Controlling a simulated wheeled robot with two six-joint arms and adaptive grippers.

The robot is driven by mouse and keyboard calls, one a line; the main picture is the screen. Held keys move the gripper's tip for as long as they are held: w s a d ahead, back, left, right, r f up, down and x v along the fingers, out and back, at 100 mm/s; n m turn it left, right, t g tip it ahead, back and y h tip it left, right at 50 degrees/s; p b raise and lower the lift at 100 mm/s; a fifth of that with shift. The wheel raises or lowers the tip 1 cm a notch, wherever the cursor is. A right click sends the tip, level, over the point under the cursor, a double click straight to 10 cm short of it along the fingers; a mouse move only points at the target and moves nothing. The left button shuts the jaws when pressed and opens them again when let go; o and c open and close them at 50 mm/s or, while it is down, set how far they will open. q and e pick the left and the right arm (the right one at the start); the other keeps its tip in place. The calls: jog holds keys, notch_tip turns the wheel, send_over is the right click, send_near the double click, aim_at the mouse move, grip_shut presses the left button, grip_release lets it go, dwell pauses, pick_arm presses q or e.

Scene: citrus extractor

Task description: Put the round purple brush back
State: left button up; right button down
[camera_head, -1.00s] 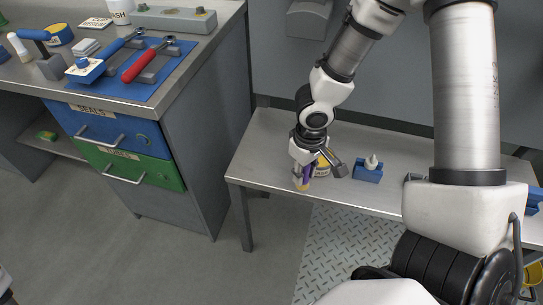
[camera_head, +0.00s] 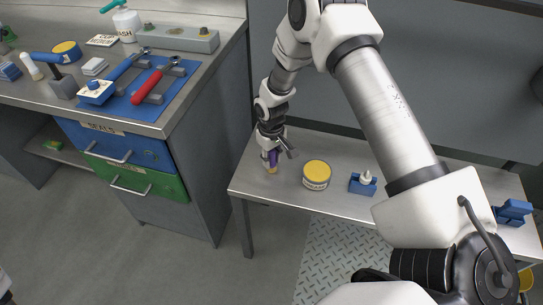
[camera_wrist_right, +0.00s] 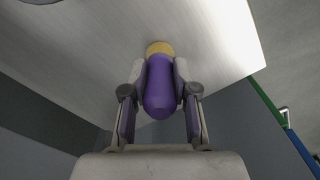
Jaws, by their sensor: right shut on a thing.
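The round purple brush (camera_wrist_right: 160,88) is between the fingers of my right gripper (camera_wrist_right: 160,80) in the right wrist view, its yellowish bristle end pointing away toward the metal bench. In the head view my right gripper (camera_head: 271,158) is shut on the brush (camera_head: 272,160) over the left end of the metal bench (camera_head: 258,184). The bristle end is low, near the bench top; I cannot tell if it touches. My left gripper is not in view.
A yellow-lidded tin (camera_head: 316,174) stands right of the brush, then a blue holder with a white bottle (camera_head: 363,183). Another blue object (camera_head: 513,212) is at the right end. A drawer cabinet (camera_head: 125,160) with a tool-covered top (camera_head: 190,100) stands left.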

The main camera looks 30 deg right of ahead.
jog(key=c, duration=0.9)
grip_release()
jog(key=shift+f+b, duration=0.1)
jog(key=shift+b, duration=0.2)
